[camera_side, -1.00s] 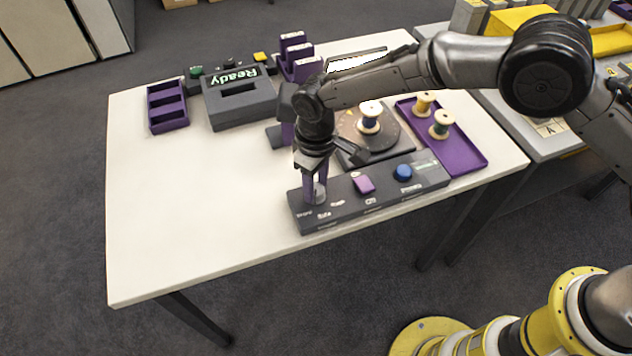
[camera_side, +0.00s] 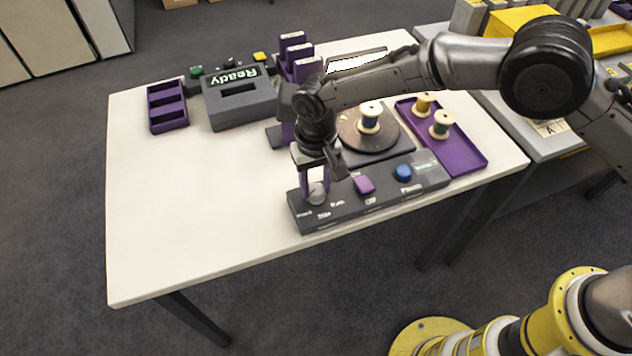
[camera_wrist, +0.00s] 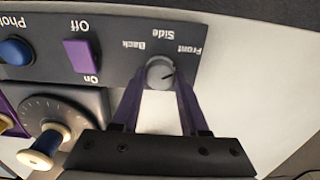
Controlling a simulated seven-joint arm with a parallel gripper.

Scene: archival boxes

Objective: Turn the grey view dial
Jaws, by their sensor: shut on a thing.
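The grey view dial (camera_wrist: 160,72) is a small round knob at the end of a dark control panel (camera_side: 360,208). The labels Front, Side and Back lie around it in the wrist view. A dark mark on the dial's face points to the right there, nearer Front than Back. My gripper (camera_side: 316,192) is over the panel's left end, its two purple fingers on either side of the dial (camera_side: 317,196) and shut on it. The fingers (camera_wrist: 160,98) also show in the wrist view, reaching to the dial. The dial's lower side is partly hidden by them.
A purple On/Off switch (camera_side: 364,185) and a blue button (camera_side: 403,172) sit along the panel. Behind it, a thread spool (camera_side: 370,118) stands on a round turntable (camera_side: 383,141). A purple tray (camera_side: 467,157) holds two more spools. The table's left front is clear.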

